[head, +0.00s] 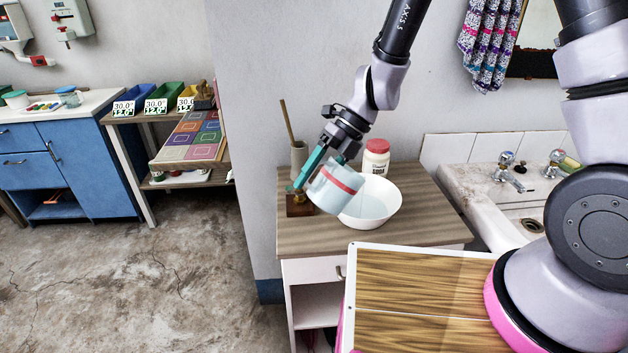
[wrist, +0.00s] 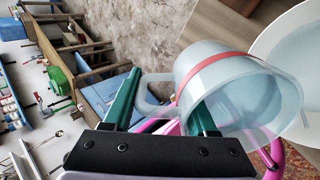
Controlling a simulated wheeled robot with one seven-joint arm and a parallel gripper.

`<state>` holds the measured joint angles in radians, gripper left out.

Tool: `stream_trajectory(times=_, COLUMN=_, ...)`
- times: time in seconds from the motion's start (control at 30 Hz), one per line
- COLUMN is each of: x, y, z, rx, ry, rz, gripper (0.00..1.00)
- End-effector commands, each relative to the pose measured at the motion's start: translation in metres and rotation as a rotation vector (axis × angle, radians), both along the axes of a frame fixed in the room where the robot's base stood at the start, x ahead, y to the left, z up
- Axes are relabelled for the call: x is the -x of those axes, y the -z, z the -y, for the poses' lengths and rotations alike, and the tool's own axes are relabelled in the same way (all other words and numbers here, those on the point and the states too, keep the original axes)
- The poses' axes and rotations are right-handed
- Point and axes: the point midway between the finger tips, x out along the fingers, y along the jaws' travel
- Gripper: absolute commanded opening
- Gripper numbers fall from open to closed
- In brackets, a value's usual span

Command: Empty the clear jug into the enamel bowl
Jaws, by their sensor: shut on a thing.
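The clear jug (head: 335,187) with a red band is held tilted, its mouth towards the white enamel bowl (head: 393,219) and over the bowl's left side. My gripper (head: 322,168) is shut on the jug's handle, which shows between the teal fingers in the wrist view (wrist: 155,95). The jug's body (wrist: 225,85) looks pale and see-through there; I cannot tell how much liquid is in it. Pale bluish liquid shows in the bowl in the head view. Part of the bowl (wrist: 285,40) shows at the right edge of the wrist view.
The bowl stands on a wood-topped cabinet (head: 425,232). A white jar with a red lid (head: 376,157) stands behind it. A beige holder with a stick (head: 299,155) and a small brown block (head: 297,206) are at left. A stone sink (head: 500,190) is at right.

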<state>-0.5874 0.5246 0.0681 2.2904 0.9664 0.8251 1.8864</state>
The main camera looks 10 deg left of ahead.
Motion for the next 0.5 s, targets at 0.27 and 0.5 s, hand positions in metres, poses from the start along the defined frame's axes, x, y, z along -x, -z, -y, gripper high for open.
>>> stream_trajectory(times=0.27, x=-0.0033, y=-0.0034, z=0.0042, rx=-0.054, ry=0.002, rz=-0.041, gripper=0.0)
stream_trajectory(times=0.5, x=-0.0043, y=-0.0056, z=0.0054, rx=-0.082, ry=-0.001, rz=-0.058, gripper=0.0)
